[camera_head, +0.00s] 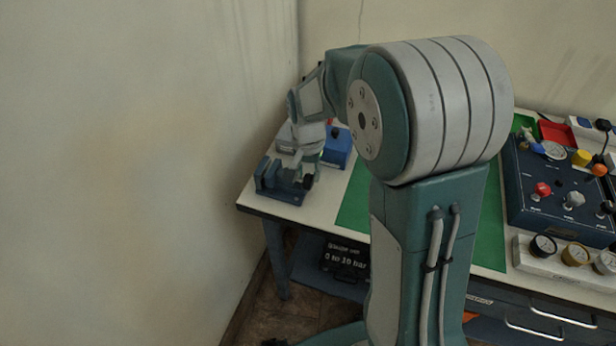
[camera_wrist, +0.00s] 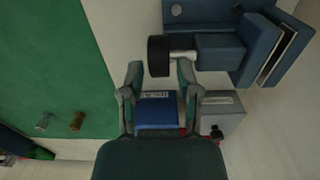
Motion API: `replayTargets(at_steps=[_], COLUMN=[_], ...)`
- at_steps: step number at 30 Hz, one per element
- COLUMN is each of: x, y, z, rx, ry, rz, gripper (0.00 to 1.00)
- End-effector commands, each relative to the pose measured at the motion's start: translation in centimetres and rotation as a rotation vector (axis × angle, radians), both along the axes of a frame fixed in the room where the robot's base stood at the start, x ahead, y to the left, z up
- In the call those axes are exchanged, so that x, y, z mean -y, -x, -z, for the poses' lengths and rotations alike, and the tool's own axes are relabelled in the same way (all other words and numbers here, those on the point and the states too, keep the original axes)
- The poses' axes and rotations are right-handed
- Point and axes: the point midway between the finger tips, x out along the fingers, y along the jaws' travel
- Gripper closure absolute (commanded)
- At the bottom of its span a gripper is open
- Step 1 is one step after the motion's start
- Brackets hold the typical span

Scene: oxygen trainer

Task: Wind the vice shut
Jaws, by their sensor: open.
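The blue vice (camera_head: 268,176) stands at the left end of the table, beside the wall. In the wrist view the vice (camera_wrist: 222,52) fills the upper right, with a gap between its jaws at far right. Its dark round knob (camera_wrist: 158,56) sits on a bright metal screw (camera_wrist: 183,55). My gripper (camera_head: 308,160) is over the knob end of the vice. In the wrist view my gripper (camera_wrist: 160,75) is open, one finger on each side of the knob's line, the knob just past the fingertips. I cannot tell whether a finger touches it.
A blue box (camera_head: 338,147) stands behind the vice; it shows between my fingers (camera_wrist: 158,112). A grey box (camera_wrist: 222,116) is beside it. A green mat (camera_wrist: 50,70) covers the table's middle. A dark control panel (camera_head: 545,190) stands at right. The wall is close on the left.

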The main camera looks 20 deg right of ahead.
Motion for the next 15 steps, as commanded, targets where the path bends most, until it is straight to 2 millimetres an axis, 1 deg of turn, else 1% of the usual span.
replayTargets(at_steps=[1,5,14,15], x=[0.0,0.0,0.0,0.0], y=[0.0,0.0,0.0,0.0], z=[0.7,1.8,2.1,2.1], rx=[-0.002,-0.001,0.000,0.000], ry=[0.000,-0.001,0.000,0.000], rz=[0.000,0.000,0.000,0.000], gripper=[0.57,0.57,0.57,0.71])
